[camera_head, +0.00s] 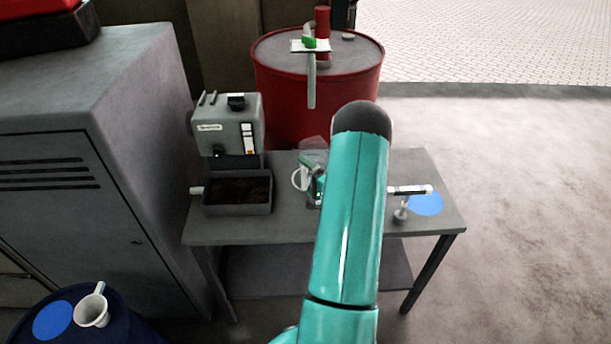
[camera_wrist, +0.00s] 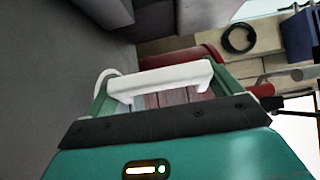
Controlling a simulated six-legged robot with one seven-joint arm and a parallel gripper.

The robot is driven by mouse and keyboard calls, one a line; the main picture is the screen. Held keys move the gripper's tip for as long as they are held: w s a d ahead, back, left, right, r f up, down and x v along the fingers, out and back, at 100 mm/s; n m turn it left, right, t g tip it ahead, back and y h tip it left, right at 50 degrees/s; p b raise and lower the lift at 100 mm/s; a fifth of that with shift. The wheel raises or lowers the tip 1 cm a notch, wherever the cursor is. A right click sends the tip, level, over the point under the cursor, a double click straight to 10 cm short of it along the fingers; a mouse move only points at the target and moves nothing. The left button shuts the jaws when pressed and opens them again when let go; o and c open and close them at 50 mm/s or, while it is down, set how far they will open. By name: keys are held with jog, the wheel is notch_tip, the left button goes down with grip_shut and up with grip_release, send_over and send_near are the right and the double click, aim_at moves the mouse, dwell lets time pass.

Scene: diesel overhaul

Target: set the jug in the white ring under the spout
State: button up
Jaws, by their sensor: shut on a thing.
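The clear jug (camera_head: 314,145) shows faintly in the head view, largely hidden behind my arm. In the wrist view its white handle (camera_wrist: 165,79) lies between the green fingers of my gripper (camera_wrist: 158,88), which is shut on it. My gripper (camera_head: 316,178) is low over the bench. The white ring (camera_head: 298,179) shows partly on the bench at the left of my gripper; a white curve also shows in the wrist view (camera_wrist: 103,78). The spout (camera_head: 311,88) hangs down in front of the red drum. I cannot tell whether the jug touches the bench.
The bench (camera_head: 275,228) holds a grey machine (camera_head: 228,128) with a dark tray (camera_head: 238,205) on the left. A blue disc (camera_head: 426,205) and a white-handled tool (camera_head: 408,190) lie right. The red drum (camera_head: 290,110) stands behind. A white cup (camera_head: 92,312) sits on a blue drum.

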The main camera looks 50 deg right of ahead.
jog(key=o, duration=1.2)
jog(key=shift+f, duration=0.15)
jog(key=shift+c, duration=0.2)
